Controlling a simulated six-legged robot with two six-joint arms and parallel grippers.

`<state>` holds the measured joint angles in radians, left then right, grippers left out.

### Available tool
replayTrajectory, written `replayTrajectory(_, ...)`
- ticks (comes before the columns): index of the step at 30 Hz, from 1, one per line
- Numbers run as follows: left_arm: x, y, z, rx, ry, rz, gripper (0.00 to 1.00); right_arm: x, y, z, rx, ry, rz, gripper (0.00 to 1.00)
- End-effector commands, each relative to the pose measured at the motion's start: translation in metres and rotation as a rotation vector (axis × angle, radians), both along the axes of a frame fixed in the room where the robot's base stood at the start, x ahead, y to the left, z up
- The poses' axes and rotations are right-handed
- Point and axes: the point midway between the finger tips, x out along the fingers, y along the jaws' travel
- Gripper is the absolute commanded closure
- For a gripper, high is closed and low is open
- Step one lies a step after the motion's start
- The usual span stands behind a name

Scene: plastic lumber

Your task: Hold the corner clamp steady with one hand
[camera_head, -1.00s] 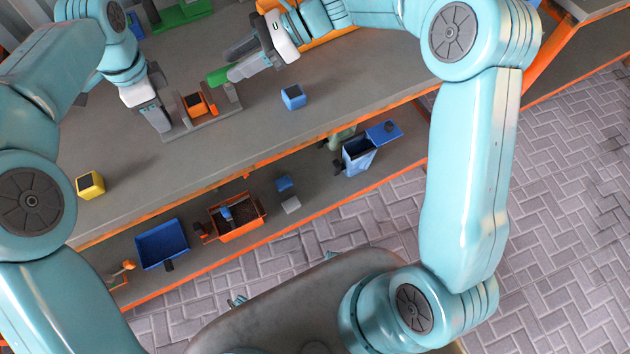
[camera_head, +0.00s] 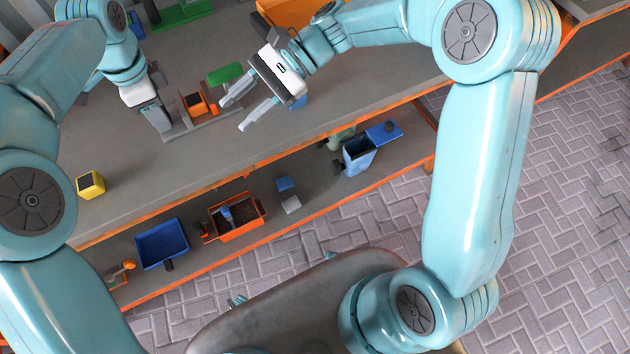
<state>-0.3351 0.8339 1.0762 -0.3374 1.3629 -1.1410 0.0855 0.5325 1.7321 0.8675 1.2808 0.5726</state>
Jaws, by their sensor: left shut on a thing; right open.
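The corner clamp (camera_head: 183,127) appears to be the grey fixture with an orange block (camera_head: 196,103) on it, on the workbench. My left gripper (camera_head: 161,122) points down at its left end and is shut on it. The gripper hides part of that end, so the exact contact is hard to see. My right gripper (camera_head: 234,114) is open and empty, its two fingers spread, just right of the clamp. A green cylindrical piece (camera_head: 225,74) is behind the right gripper's fingers, above the clamp in the picture.
A blue cube (camera_head: 299,103) is mostly hidden by my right gripper. The lower shelf holds a blue tray (camera_head: 162,244), an orange bin (camera_head: 236,220) and a blue container (camera_head: 358,153). The bench between the yellow cube and clamp is clear.

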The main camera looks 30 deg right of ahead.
Motion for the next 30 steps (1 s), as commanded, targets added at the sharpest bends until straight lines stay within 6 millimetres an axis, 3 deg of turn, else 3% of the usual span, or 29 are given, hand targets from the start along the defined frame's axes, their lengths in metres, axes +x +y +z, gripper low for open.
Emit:
replayTrajectory(6,0.000,-0.001,-0.001,0.000,0.001,-0.001,1.00,-0.035,0.032,-0.013,-0.021,-0.128,0.137,0.55)
replayTrajectory(12,0.000,-0.001,-0.001,-0.001,0.001,-0.001,1.00,-0.070,0.050,-0.032,-0.063,-0.226,0.252,0.55)
replayTrajectory(20,0.000,-0.001,-0.001,-0.001,0.002,-0.001,1.00,-0.098,0.029,-0.079,-0.275,-0.198,0.243,0.55)
replayTrajectory(30,0.000,0.000,-0.001,0.000,0.002,-0.001,1.00,-0.129,-0.015,-0.131,-0.537,-0.170,0.173,0.55)
